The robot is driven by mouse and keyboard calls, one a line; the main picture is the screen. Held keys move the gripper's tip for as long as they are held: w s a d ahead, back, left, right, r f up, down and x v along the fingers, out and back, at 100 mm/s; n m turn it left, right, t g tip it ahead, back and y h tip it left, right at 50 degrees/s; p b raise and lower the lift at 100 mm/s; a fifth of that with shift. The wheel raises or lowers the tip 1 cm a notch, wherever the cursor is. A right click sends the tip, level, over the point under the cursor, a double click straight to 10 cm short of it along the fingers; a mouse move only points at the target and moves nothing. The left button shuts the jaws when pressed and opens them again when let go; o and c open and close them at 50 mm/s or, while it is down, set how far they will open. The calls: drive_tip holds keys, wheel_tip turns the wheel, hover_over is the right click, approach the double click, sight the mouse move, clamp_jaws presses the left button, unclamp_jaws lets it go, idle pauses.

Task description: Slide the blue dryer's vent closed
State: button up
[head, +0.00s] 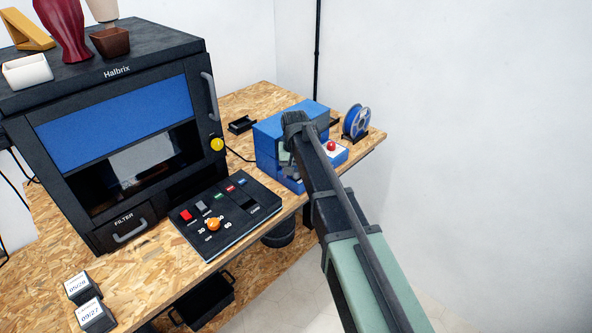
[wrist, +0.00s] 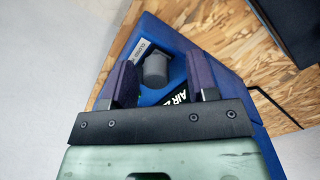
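The blue dryer (head: 268,146) stands on the chipboard bench, right of the control panel, partly hidden behind my arm in the head view. In the wrist view its blue face (wrist: 172,38) fills the middle. My gripper (wrist: 160,62) is open, with one dark finger on each side of the knob. Gaps show between the knob and both fingers. I cannot tell the vent's position.
A black Halbrix printer (head: 120,125) stands left, with a black control panel (head: 228,215) in front. A small black tray (head: 241,125) lies behind.

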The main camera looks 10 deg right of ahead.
sight(295, 171)
drive_tip(key=shift+w+r, duration=0.1)
drive_tip(key=shift+r, duration=0.05)
wheel_tip(295, 171, up, 10)
drive_tip(key=p, duration=1)
drive_tip(key=shift+r+p, duration=0.25)
drive_tip(key=shift+p, duration=0.15)
drive_tip(key=s+d+f+n+b, duration=0.1)
drive_tip(key=s+f+b, duration=0.6)
drive_tip(key=s, duration=0.6)
drive_tip(key=s+d+f+n+b, duration=0.1)
drive_tip(key=s+f+b, duration=0.7)
drive_tip(key=s, duration=0.5)
drive_tip(key=shift+s+d+f, duration=0.25)
drive_tip(key=shift+d, duration=0.15)
